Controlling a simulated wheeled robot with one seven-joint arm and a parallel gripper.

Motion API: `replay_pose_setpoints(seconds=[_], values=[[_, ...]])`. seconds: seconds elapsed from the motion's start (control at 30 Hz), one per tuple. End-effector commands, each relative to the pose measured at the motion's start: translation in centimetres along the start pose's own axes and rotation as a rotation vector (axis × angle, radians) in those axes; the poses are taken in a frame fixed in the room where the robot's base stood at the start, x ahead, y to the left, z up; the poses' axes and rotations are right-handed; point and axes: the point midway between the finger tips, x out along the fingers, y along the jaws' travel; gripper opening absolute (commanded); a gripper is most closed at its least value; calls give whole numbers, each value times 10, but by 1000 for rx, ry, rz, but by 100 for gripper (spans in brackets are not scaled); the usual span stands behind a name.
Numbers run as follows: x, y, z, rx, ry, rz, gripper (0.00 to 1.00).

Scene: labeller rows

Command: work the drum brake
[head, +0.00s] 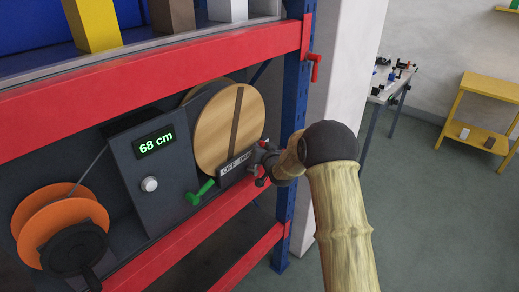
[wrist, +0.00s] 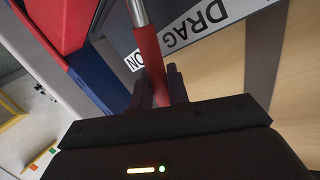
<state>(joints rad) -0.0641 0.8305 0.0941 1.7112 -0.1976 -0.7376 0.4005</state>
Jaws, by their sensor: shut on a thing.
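The wooden drum (head: 228,130) with a dark band stands on the shelf in the head view. Below it is a label plate (head: 236,166) reading OFF and DRAG; the wrist view also shows DRAG and ON on it (wrist: 205,28). The brake lever is a metal rod with a red grip (wrist: 150,62). In the wrist view it crosses the plate between the words ON and DRAG. My gripper (head: 262,158) is shut on the red grip, with dark fingers on both sides (wrist: 160,88). In the head view my gripper hides the lever and the plate's right end.
A grey box (head: 150,180) with a 68 cm display and white knob stands left of the drum. A green handle (head: 200,192) and orange spool (head: 55,215) are nearby. Red shelf beams (head: 150,88) and a blue upright (head: 293,110) frame the space.

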Motion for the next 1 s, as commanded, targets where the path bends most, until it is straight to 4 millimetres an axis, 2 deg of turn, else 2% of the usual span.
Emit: replay_pose_setpoints(seconds=[0.07,0.1,0.17,0.2,0.47,0.63,0.77,1.0], values=[[0,1,1,0,-2,3,0],[0,1,1,-1,-2,2,23],[0,0,1,-1,-2,1,34],[0,0,1,-1,-2,1,36],[0,0,1,-2,0,0,36],[-7,0,1,-2,1,0,36],[-22,1,2,-2,1,0,36],[-60,1,2,-2,1,1,36]])
